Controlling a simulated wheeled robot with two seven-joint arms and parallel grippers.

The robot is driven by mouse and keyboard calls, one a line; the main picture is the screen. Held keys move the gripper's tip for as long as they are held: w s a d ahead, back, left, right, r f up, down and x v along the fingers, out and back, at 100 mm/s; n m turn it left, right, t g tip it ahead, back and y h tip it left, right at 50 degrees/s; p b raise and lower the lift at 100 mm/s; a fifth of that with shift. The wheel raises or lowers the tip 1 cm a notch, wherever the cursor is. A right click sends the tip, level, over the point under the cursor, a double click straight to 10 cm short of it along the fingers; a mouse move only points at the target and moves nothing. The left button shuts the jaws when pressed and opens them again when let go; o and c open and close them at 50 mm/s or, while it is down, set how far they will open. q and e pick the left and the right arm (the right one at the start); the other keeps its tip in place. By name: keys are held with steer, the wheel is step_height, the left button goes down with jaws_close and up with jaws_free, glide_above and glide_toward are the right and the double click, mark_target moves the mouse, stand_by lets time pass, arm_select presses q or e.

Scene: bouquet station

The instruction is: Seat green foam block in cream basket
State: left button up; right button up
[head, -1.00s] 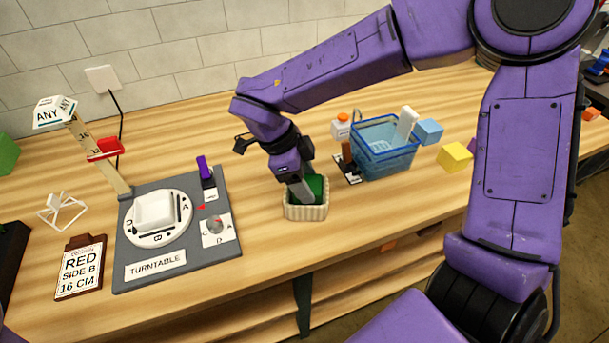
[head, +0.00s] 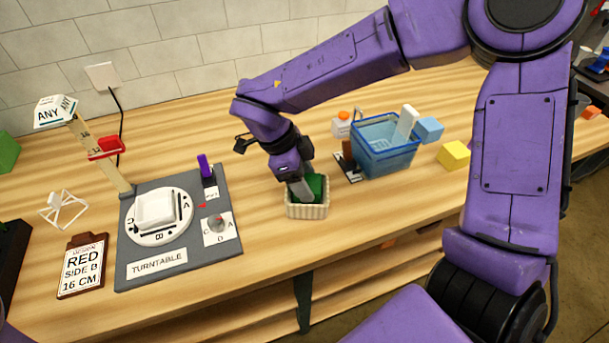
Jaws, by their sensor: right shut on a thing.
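The cream basket (head: 307,211) stands on the wooden bench near its front edge, right of the turntable board. The green foam block (head: 316,185) is inside the basket's opening, with its top part showing at or above the rim. My right gripper (head: 305,194) reaches down from above and is shut on the block. Its fingers and wrist hide part of the block, so I cannot tell whether the block touches the basket's floor. My left gripper is not in view.
A grey turntable board (head: 182,254) lies left of the basket. A clipboard sign (head: 82,265) lies at left. Bench around the cream basket is clear.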

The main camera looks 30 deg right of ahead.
steer(key=o, duration=1.4)
step_height(320, 180, up, 7)
steer(key=p, duration=0.8)
steer(key=shift+r, duration=0.1)
